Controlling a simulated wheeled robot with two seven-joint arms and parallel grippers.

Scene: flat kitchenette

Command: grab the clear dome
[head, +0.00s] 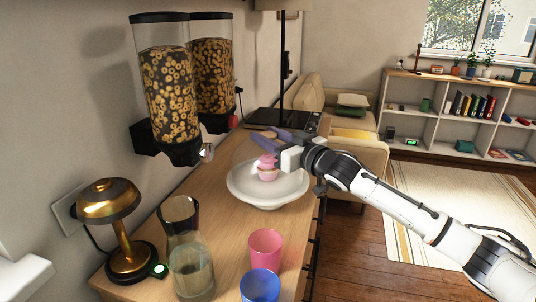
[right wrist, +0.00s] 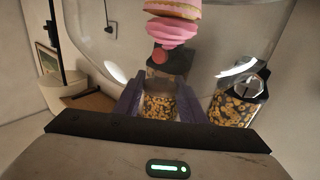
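The clear dome (head: 244,154) is faint in the head view, over pink sweets (head: 267,168) on a white plate (head: 240,196). Its curved wall shows more clearly in the right wrist view (right wrist: 105,42), around the pink sweets (right wrist: 172,30). My right gripper (head: 277,137) is above the plate, near the top of the dome. Its two purple fingers stand apart in the right wrist view (right wrist: 161,95), and I see nothing gripped between them. I cannot tell whether they touch the dome.
Two cereal dispensers (head: 166,85) hang on the wall left of the plate. A brass lamp (head: 117,215), a glass jug (head: 190,268), a pink cup (head: 265,248) and a blue cup (head: 260,286) stand nearer on the counter. A dark stove (head: 285,121) lies behind.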

